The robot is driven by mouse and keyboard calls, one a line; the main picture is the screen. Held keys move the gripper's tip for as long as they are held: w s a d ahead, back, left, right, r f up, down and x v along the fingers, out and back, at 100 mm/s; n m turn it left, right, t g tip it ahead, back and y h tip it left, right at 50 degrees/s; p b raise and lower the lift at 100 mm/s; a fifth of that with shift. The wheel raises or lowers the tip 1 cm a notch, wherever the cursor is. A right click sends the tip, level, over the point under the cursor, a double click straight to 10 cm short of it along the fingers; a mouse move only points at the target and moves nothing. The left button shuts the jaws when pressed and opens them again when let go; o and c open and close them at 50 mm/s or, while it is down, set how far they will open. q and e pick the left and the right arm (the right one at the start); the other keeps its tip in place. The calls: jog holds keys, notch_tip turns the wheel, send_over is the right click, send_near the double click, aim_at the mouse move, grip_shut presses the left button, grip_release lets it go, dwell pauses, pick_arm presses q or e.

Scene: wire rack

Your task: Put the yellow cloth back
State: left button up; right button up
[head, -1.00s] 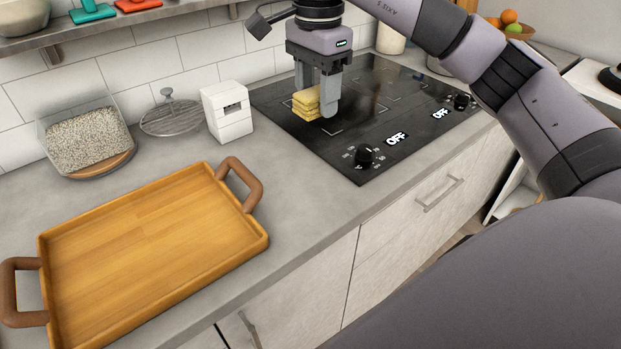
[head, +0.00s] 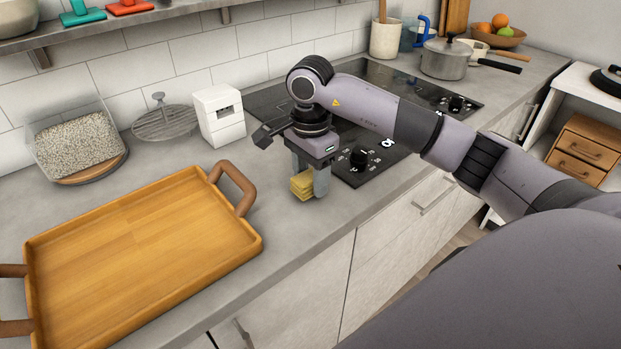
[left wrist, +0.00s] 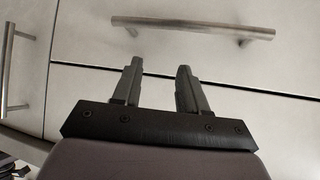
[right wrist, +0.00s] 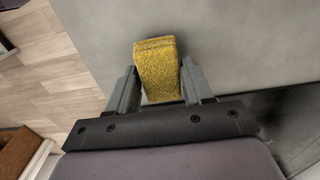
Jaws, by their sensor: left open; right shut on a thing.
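The yellow cloth (head: 301,185) is a small folded stack. My right gripper (head: 308,180) is shut on it, fingers pointing down, at the grey counter between the wooden tray and the hob. In the right wrist view the cloth (right wrist: 157,68) sits between the fingers (right wrist: 155,90), with grey counter behind it. I cannot tell whether the cloth touches the counter. My left gripper (left wrist: 160,85) is open and empty in the left wrist view, in front of pale cabinet fronts; it does not show in the head view.
The wooden tray (head: 150,225) with brown handles lies at left. A white box (head: 219,115), a wire rack (head: 165,122) and a glass container of grain (head: 78,145) stand by the wall. The black hob (head: 375,85) is behind my right arm. A pot (head: 445,60) stands farther back.

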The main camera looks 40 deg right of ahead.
aim_at(311, 176)
jog(key=shift+f, duration=0.6)
jog(key=shift+f, duration=0.25)
jog(key=o, duration=0.9)
jog(key=shift+r, duration=0.1)
jog(key=shift+o, duration=0.2)
jog(key=shift+r, duration=0.1)
notch_tip(311, 176, up, 12)
jog(key=shift+s, duration=0.1)
